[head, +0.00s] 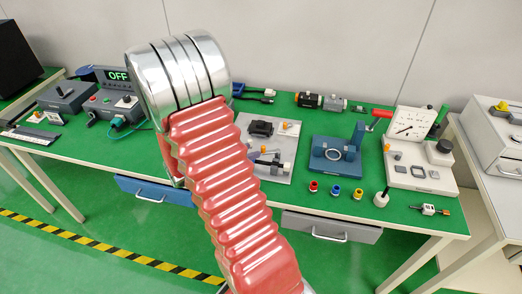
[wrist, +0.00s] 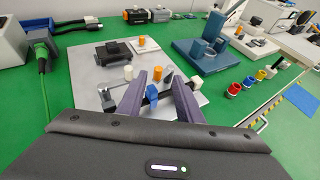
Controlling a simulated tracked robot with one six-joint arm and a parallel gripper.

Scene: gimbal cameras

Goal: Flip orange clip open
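A grey plate (head: 283,140) carries black and metal fixtures; it also shows in the wrist view (wrist: 200,97). Another orange piece (wrist: 141,41) is on the plate's far side. I cannot tell which is the clip, or whether it is open. A blue block (wrist: 152,97) on a dark bar lies between the fingers. My gripper (wrist: 162,78) is open with its fingers apart.
A blue fixture (head: 340,158) stands right of the plate, with red, yellow and blue rings (head: 335,190) before it. A small connector with orange parts (head: 428,209) lies near the front right edge. A box reading OFF (head: 112,95) is left.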

